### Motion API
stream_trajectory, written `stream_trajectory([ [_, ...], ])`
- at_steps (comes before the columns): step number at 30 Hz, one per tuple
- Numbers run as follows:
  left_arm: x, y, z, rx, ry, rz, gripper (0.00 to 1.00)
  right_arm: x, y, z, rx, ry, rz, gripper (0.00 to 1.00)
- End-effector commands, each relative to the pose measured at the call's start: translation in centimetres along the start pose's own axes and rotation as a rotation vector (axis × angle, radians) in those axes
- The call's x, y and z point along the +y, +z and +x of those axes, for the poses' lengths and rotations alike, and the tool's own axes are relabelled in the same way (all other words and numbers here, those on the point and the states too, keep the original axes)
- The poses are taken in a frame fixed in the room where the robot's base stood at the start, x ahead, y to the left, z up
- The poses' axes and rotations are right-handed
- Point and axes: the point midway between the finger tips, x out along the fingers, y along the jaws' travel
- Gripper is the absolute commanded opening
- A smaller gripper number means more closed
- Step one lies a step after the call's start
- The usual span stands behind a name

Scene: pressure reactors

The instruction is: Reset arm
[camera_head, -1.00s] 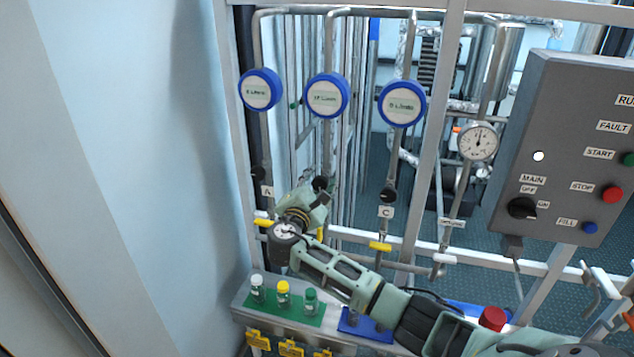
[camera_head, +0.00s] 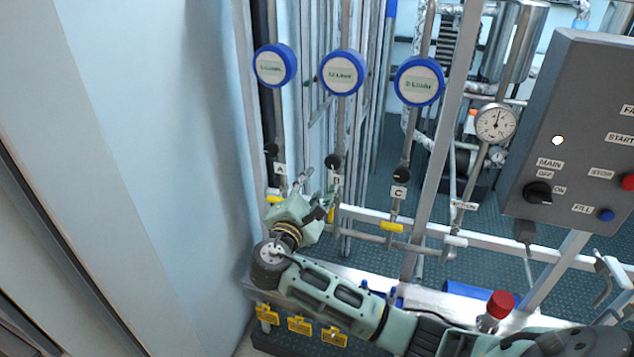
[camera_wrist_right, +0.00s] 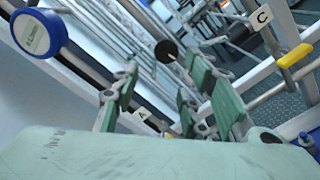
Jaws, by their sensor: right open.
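My right arm comes in from the lower right of the head view and reaches left across the front shelf. Its gripper (camera_head: 318,192) is at the pipes between valves A (camera_head: 271,150) and B (camera_head: 332,161), below the blue-rimmed gauges. In the right wrist view the two green-padded fingers (camera_wrist_right: 160,98) stand apart with nothing between them. A black knob (camera_wrist_right: 167,50) shows beyond the fingertips there. I cannot tell whether the fingers touch any pipe. My left gripper is not in view.
Blue-rimmed gauges (camera_head: 275,65) hang above the valves. A dial gauge (camera_head: 496,123) and a grey control panel (camera_head: 575,130) stand to the right. Yellow tags (camera_head: 299,325) hang on the shelf front. A red cap (camera_head: 500,303) is beside my arm. A plain wall fills the left.

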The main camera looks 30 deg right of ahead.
Motion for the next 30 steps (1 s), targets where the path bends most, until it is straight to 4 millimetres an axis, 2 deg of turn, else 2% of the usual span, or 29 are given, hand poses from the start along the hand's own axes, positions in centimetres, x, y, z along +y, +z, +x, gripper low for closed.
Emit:
stream_trajectory([
  [11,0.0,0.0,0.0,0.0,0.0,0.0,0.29,0.0,0.0,0.1,0.0,-0.001,0.0,0.4],
  [14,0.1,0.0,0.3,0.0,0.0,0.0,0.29,-1.1,-0.9,0.1,0.018,-0.012,-0.003,0.4],
  [16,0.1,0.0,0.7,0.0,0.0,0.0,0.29,-3.0,-2.7,0.3,0.053,-0.033,-0.006,0.4],
  [17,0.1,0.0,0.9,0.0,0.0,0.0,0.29,-4.2,-3.7,0.3,0.075,-0.046,-0.007,0.4],
  [20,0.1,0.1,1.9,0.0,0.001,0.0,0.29,-9.4,-8.0,0.3,0.17,-0.111,-0.002,0.4],
  [23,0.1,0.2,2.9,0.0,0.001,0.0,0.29,-15.8,-12.5,-0.4,0.273,-0.198,0.02,0.4],
  [27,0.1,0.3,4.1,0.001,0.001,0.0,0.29,-25.1,-17.7,-2.6,0.4,-0.34,0.074,0.4],
  [29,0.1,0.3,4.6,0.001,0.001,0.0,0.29,-29.1,-19.6,-3.9,0.446,-0.408,0.103,0.4],
  [30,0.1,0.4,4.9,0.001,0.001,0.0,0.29,-31.8,-20.7,-4.9,0.474,-0.455,0.126,0.4],
])
